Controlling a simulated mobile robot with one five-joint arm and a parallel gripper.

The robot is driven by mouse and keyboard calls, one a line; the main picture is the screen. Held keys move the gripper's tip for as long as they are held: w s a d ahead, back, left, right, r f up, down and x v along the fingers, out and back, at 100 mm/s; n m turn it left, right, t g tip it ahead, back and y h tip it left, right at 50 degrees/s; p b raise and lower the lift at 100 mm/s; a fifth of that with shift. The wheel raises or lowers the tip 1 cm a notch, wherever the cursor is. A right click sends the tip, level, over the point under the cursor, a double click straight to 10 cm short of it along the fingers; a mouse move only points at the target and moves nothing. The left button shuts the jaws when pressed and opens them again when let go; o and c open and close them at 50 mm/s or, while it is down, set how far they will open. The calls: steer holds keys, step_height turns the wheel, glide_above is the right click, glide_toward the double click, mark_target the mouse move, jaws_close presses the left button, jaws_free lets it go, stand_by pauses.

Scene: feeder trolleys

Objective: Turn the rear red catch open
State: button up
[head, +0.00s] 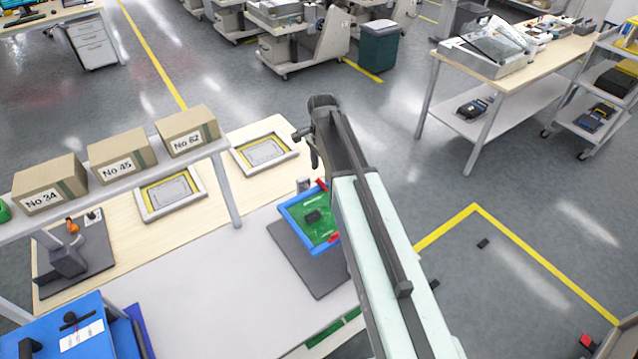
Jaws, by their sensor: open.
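A blue frame (297,213) holds a green circuit board (313,230) with a dark part on it. It lies on a dark grey mat (290,262) on the bench. One red catch (322,185) shows at the frame's far edge and is the rear one in this picture. Another red catch (327,239) shows at the near edge. My arm covers the frame's right side, and I cannot tell how either catch is turned. My gripper (307,151) is open and empty, above the bench and beyond the far catch in the picture, apart from it.
A shelf with cardboard boxes (122,157) and its post (226,195) stand left of the frame. Two framed panels (168,196) lie on the bench behind. The grey bench top (190,285) left of the mat is clear.

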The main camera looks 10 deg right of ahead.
mark_target(321, 181)
step_height(321, 181, down, 4)
steer(key=b, duration=0.3)
steer(key=shift+f, duration=0.25)
steer(key=shift+s+r, duration=0.1)
steer(key=shift+r, duration=0.05)
